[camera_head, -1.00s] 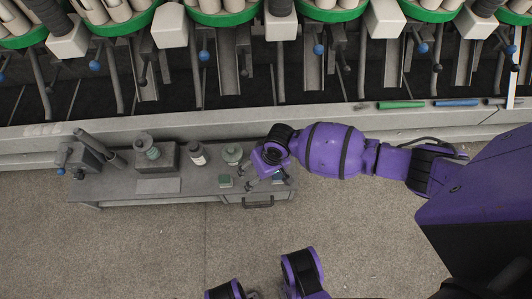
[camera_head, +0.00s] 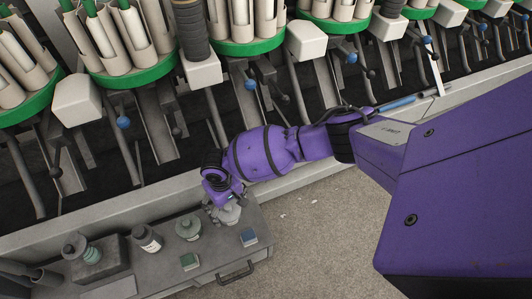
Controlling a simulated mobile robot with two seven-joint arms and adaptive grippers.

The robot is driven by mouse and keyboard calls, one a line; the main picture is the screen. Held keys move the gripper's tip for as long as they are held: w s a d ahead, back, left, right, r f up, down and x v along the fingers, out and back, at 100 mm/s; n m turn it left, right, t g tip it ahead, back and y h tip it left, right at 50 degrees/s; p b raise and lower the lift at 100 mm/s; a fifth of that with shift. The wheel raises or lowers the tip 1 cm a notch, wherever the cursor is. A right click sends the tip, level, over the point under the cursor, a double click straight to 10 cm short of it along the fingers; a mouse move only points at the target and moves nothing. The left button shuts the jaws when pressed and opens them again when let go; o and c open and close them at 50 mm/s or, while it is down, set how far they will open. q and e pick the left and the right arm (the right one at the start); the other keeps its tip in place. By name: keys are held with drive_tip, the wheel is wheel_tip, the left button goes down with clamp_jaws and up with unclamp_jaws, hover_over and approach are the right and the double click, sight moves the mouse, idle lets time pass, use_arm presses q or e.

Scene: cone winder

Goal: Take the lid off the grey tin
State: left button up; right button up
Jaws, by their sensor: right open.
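My right gripper (camera_head: 221,207) reaches down over the grey bench at its back right corner. Its fingers are open. A light grey, rounded piece (camera_head: 231,215), which looks like the grey tin with its lid, stands right at the fingers and is partly hidden by them. I cannot tell whether the fingers touch it. A wider grey-green round container (camera_head: 188,229) stands upright just left of it. My left gripper is out of view.
The winding machine's levers and sill (camera_head: 100,207) run close behind. Open floor (camera_head: 330,235) lies right of the bench.

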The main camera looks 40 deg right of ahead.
sight(226, 207)
drive_tip(key=shift+w+a+f, duration=0.1)
drive_tip(key=shift+w+f, duration=0.1)
drive_tip(key=shift+f, duration=0.25)
drive_tip(key=shift+r, duration=0.15)
drive_tip(key=shift+c, duration=0.8)
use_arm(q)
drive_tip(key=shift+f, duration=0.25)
use_arm(e)
drive_tip(key=c, duration=1)
drive_tip(key=shift+r+p, duration=0.4)
drive_tip(key=shift+r, duration=0.25)
drive_tip(key=r, duration=0.1)
drive_tip(key=r+p, duration=0.1)
drive_tip(key=r, duration=0.1)
drive_tip(key=shift+s+a+p, duration=0.2)
drive_tip(key=shift+a+p, duration=0.05)
drive_tip(key=shift+p, duration=0.15)
use_arm(q)
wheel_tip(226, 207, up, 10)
drive_tip(key=p, duration=0.6)
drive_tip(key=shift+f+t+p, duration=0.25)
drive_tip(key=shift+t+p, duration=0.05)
use_arm(e)
drive_tip(key=s+a+r, duration=0.5)
drive_tip(key=s+a, duration=0.1)
drive_tip(key=s+a+r, duration=0.3)
drive_tip(key=s, duration=0.1)
drive_tip(key=shift+r, duration=0.3)
